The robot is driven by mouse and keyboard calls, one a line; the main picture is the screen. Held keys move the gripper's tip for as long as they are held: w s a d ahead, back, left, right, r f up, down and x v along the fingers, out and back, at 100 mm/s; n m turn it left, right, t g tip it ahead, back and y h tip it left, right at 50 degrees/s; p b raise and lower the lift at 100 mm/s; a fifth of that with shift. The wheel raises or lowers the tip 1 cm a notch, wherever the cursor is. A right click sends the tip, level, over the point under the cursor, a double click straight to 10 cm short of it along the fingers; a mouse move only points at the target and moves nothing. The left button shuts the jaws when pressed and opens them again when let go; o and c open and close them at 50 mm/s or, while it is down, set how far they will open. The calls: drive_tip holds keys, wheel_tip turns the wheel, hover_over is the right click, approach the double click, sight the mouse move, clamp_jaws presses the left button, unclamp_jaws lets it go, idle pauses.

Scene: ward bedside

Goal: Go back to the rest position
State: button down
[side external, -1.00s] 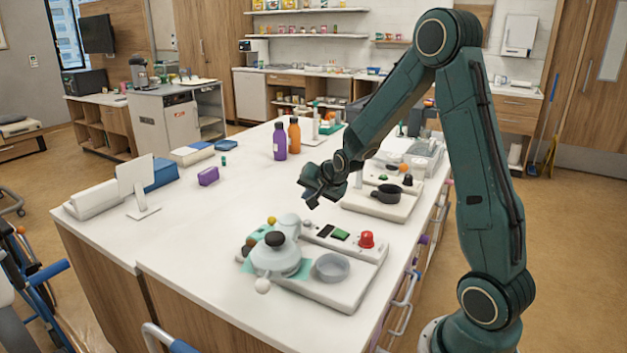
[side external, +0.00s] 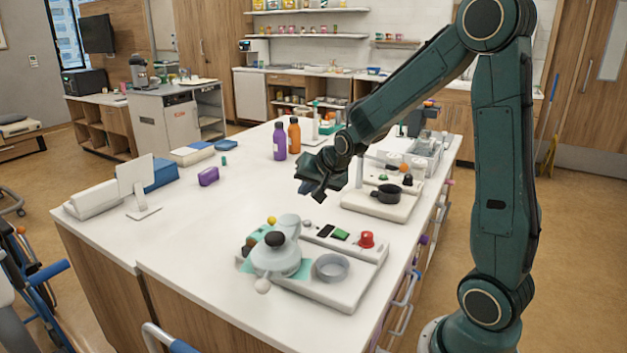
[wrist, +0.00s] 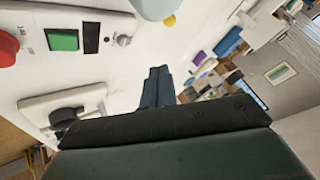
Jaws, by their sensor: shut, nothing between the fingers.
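My gripper (side external: 318,192) is shut and empty. It hangs above the white table, behind the near device and to the left of the far one. In the wrist view its dark fingers (wrist: 158,88) are together, with nothing between them. The near white device (side external: 350,292) carries a rounded grey-white vessel with a dark cap (side external: 275,240), a grey bowl (side external: 332,267), a green button (side external: 341,235) and a red knob (side external: 366,239). The green button (wrist: 62,40) and part of the red knob (wrist: 8,47) also show in the wrist view.
A second white device (side external: 375,208) with a black cup (side external: 387,193) stands close to the right of my gripper. Purple (side external: 279,141) and orange (side external: 294,136) bottles stand farther back. A white panel on a stand (side external: 137,186) is at left.

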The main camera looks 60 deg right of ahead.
drive_tip(key=s+a+r+n+y, duration=0.2)
drive_tip(key=s+a+r+n, duration=0.45)
drive_tip(key=s+a, duration=0.45)
drive_tip(key=s+a+r+n+g+y, duration=0.1)
drive_tip(key=s+a+n, duration=0.3)
drive_tip(key=s, duration=0.9)
drive_tip(key=shift+a+r+n+g, duration=0.35)
drive_tip(key=shift+a+r+g, duration=0.25)
drive_tip(key=shift+g, duration=0.1)
